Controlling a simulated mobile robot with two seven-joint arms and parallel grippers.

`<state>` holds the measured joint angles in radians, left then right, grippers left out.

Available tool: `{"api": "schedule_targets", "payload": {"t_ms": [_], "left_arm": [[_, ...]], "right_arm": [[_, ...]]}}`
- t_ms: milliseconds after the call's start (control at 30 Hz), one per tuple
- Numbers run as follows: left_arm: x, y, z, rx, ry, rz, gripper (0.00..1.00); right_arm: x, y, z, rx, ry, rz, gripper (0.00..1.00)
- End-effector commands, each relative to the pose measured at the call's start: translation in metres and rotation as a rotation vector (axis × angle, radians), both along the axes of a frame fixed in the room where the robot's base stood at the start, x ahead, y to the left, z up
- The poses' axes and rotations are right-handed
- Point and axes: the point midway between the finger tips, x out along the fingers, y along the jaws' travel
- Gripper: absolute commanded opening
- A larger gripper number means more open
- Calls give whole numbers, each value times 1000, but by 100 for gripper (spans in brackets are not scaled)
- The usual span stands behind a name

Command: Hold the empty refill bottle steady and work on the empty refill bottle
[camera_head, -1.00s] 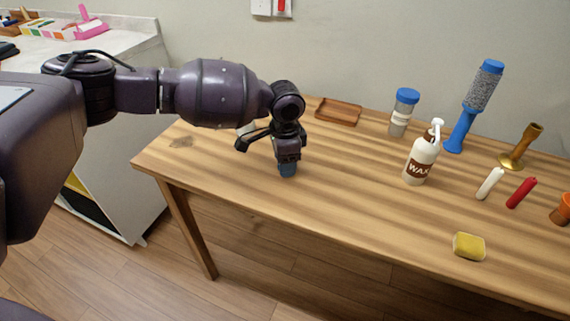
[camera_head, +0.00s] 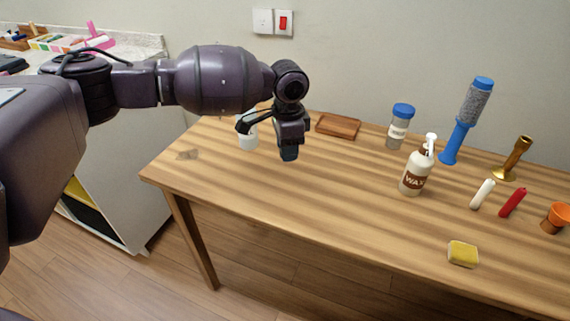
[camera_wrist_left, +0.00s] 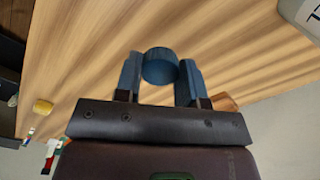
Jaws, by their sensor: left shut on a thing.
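My left gripper (camera_head: 289,153) hangs above the left part of the table, its fingers pointing down. In the left wrist view its fingers (camera_wrist_left: 160,80) are shut on a round blue cap (camera_wrist_left: 160,64). A pale bottle (camera_head: 248,136), seemingly the empty refill bottle, stands behind and left of the gripper. The wrist partly hides its top, so I cannot tell whether it is capped. My right gripper is not in view.
On the wooden table (camera_head: 330,210) stand a brown tray (camera_head: 338,126), a blue-lidded jar (camera_head: 398,132), a WAX pump bottle (camera_head: 415,172), a blue-handled brush (camera_head: 464,120), a brass holder (camera_head: 513,158), two candles, an orange cup (camera_head: 556,217) and a yellow sponge (camera_head: 463,253). The front middle is clear.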

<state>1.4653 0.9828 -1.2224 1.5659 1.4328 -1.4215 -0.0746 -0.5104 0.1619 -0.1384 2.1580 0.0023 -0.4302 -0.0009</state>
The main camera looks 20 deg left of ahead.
Motion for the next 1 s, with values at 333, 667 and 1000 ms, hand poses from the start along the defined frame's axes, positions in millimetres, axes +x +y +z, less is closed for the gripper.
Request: {"api": "schedule_targets", "payload": {"t_ms": [333,667,1000], "left_arm": [[0,-1,87,-1,-6,-1,15],[0,-1,114,0,-1,-1,15],[0,0,115,1,1,-1,15]], "right_arm": [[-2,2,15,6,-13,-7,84],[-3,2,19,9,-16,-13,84],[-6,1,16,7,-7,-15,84]]}}
